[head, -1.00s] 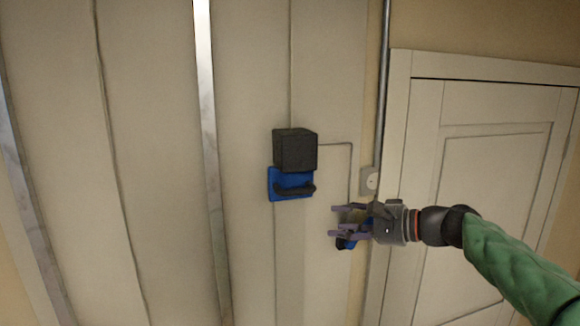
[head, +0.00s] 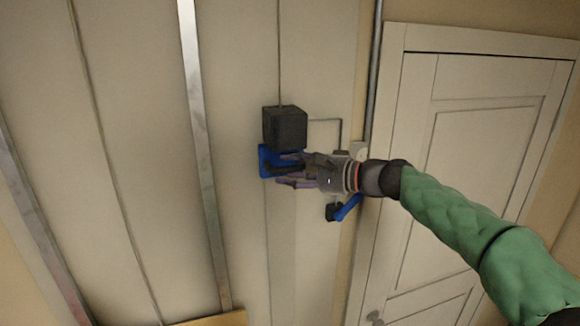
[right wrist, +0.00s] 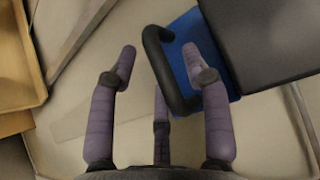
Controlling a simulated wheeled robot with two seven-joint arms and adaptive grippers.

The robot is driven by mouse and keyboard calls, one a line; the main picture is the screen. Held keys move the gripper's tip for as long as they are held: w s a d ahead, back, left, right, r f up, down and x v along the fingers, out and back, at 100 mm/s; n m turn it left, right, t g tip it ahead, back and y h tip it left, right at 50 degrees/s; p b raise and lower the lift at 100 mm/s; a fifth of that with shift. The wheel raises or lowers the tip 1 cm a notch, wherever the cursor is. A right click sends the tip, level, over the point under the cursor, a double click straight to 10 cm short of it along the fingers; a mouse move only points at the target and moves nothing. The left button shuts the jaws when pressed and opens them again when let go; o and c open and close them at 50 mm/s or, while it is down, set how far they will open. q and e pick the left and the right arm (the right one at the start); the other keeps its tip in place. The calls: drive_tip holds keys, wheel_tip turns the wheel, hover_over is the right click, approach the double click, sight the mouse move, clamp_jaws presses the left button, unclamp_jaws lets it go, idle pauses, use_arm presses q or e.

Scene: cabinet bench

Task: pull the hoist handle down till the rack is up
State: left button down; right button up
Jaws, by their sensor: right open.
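The hoist handle (right wrist: 160,68) is a black U-shaped bar on a blue plate (right wrist: 183,40). The plate (head: 265,161) sits under a black box (head: 285,128) on the pale panelled wall. My right gripper (head: 284,169) is open at the plate, its purple fingers partly covering the handle in the head view. In the right wrist view, the handle's bar lies between the spread fingertips (right wrist: 160,56); whether they touch it I cannot tell. The rack cannot be made out in either view. My left gripper is out of view.
A blue lever-like part (head: 347,207) with a black end is below my right wrist. A metal pipe (head: 375,70) runs up the wall beside a white door (head: 480,150). A wooden edge (head: 215,319) shows at the bottom.

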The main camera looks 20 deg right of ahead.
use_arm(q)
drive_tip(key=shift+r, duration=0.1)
use_arm(e)
drive_tip(key=shift+w+a, duration=0.2)
clamp_jaws()
drive_tip(key=shift+f, duration=0.1)
drive_tip(key=shift+f, duration=0.1)
